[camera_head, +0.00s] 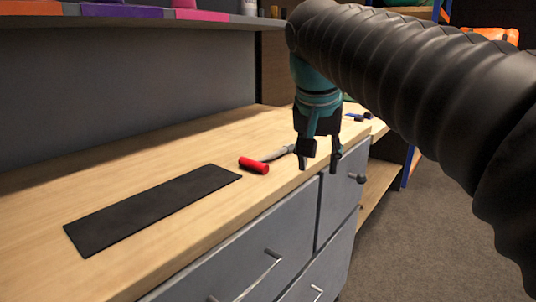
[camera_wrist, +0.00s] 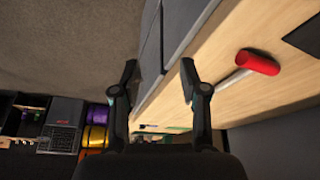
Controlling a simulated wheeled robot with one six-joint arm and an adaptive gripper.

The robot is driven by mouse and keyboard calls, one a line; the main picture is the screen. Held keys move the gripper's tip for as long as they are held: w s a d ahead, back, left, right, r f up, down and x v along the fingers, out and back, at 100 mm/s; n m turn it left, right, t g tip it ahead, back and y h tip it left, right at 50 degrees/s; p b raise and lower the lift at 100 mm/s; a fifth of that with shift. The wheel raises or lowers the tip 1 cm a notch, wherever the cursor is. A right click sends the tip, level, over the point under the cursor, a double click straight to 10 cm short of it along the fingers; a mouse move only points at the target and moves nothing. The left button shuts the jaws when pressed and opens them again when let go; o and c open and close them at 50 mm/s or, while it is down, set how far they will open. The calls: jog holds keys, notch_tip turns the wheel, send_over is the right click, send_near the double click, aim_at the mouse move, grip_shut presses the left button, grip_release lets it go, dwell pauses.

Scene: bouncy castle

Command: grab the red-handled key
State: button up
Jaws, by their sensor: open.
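The red-handled key (camera_head: 254,165) lies on the wooden worktop, its thick red handle toward the black mat and its grey shaft pointing right toward my gripper. In the wrist view the key (camera_wrist: 258,62) is right of the fingers, with its pale shaft running down and left. My gripper (camera_head: 320,158) points down near the worktop's front edge, to the right of the key. It is open and empty, with a clear gap between the fingers (camera_wrist: 158,68). The far end of the shaft is partly hidden behind my gripper in the head view.
A flat black mat (camera_head: 150,208) lies left of the key. A small dark-and-blue item (camera_head: 359,117) lies farther back on the worktop (camera_head: 215,142). Grey drawers (camera_head: 270,250) with protruding handles are below its front edge. A shelf (camera_head: 120,20) overhangs the back. Carpet (camera_head: 420,235) is open at right.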

jog(key=w+a+r+m, duration=0.2)
jog(key=w+a+r, duration=0.3)
jog(key=a+r, duration=0.15)
jog(key=m+h+p, duration=0.1)
jog(key=m+p, duration=0.1)
jog(key=m, duration=0.1)
send_near(267, 156)
jog(key=w+f, duration=0.1)
jog(key=w+f+b, duration=0.1)
jog(key=shift+d+f+g, duration=0.35)
jog(key=shift+f+g, duration=0.05)
jog(key=shift+b+x, duration=0.5)
jog(key=shift+x, duration=2.2)
jog(key=shift+s+a, duration=0.1)
grip_shut()
